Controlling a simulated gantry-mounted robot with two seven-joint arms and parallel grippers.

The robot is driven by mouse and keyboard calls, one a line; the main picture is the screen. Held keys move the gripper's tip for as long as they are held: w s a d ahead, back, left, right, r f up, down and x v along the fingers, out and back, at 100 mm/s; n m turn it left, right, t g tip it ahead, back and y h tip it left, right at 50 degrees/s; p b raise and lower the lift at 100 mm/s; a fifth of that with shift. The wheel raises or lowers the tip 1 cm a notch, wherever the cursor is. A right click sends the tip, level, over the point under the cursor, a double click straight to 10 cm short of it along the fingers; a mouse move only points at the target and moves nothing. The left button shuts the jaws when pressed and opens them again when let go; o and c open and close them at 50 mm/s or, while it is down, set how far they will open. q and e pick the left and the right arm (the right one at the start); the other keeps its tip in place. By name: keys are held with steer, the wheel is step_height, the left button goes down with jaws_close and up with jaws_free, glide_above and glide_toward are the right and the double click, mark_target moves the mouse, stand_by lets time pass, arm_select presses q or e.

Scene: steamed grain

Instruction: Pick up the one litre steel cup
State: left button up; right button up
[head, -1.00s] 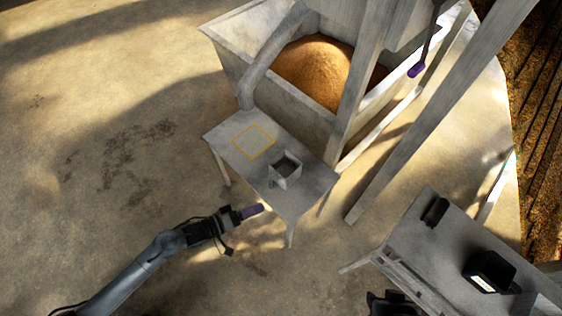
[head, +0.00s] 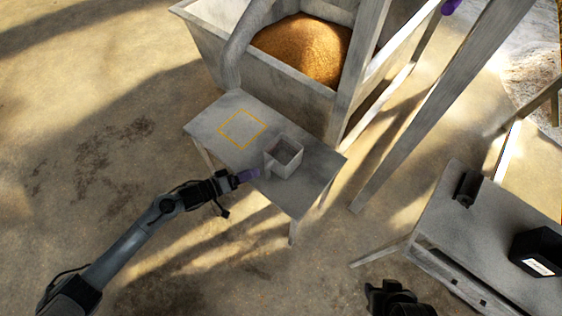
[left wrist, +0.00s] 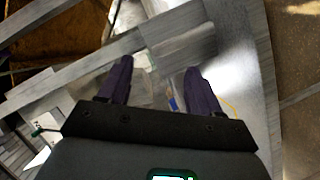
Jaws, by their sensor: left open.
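The steel cup (head: 284,158), a grey, square, open-topped vessel, stands upright on the small grey table (head: 310,190), near its front edge.
A yellow square outline (head: 241,128) marks the table left of the cup. Behind stands a grey trough (head: 205,45) with a brown grain heap (head: 302,48). Slanting posts (head: 440,105) rise to the right. A second bench (head: 470,225) at right carries a black box (head: 538,252).

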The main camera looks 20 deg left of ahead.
arm_select(q)
steer(key=b+x, duration=0.1)
steer(key=x, duration=0.1)
steer(key=b+x, duration=0.1)
steer(key=x, duration=0.2)
steer(key=shift+w+f, duration=0.15)
steer(key=shift+w, duration=0.3)
steer(key=shift+w+d+b, duration=0.35)
steer(key=shift+w, duration=0.05)
steer(key=shift+c, duration=0.2)
jaws_close()
steer(key=shift+s+a+f, duration=0.1)
